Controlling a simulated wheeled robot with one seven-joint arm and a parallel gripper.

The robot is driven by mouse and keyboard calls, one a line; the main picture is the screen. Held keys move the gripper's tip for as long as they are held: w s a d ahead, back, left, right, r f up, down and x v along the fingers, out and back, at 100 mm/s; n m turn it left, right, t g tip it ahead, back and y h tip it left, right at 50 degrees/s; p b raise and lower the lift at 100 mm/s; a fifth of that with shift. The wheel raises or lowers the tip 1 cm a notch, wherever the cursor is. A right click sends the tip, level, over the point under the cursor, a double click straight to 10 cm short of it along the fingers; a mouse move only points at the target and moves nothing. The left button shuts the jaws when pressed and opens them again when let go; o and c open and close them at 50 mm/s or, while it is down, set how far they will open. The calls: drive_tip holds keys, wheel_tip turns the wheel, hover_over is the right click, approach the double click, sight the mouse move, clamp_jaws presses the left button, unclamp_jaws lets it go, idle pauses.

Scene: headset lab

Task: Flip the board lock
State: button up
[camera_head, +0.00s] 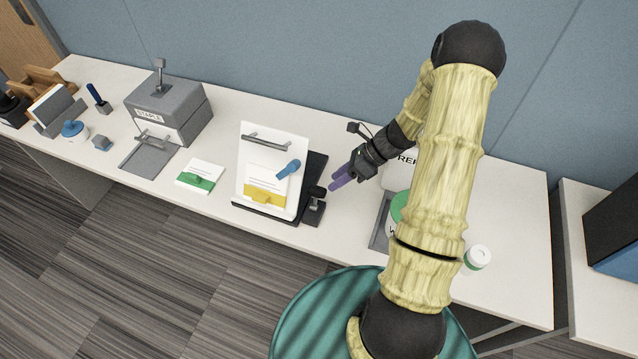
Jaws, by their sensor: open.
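A white upright board (272,147) with a metal clip bar on top stands tilted on a black base (262,213). A blue lever-like piece (289,169) shows at the board's right side, in front of a paper with a yellow band. A black knob or lever (317,192) sits on a small block at the base's right end; I cannot tell which part is the lock. My gripper (339,181), with purple fingers, is open and empty, just right of the black knob and apparently apart from it.
A grey stapling box (170,106) stands at the left, with papers with a green tab (201,177) between. A grey tray (380,222) and a green-and-white container (398,207) are partly hidden behind my arm. A white-capped jar (478,258) stands right.

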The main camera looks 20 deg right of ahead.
sight(319, 187)
drive_tip(key=m, duration=0.1)
drive_tip(key=w+d+f+m+t, duration=0.1)
drive_tip(key=shift+w+m+y, duration=0.2)
drive_tip(key=shift+m+y, duration=0.1)
drive_tip(key=shift+y, duration=0.1)
drive_tip(key=p+x, duration=0.1)
drive_tip(key=x, duration=0.5)
drive_tip(key=shift+w+a+f+p, duration=0.1)
drive_tip(key=shift+a+f+p, duration=0.1)
drive_tip(key=shift+a+p, duration=0.2)
drive_tip(key=shift+w+a+f, duration=0.15)
drive_tip(key=shift+a+f, duration=0.15)
drive_tip(key=shift+s, duration=0.2)
clamp_jaws()
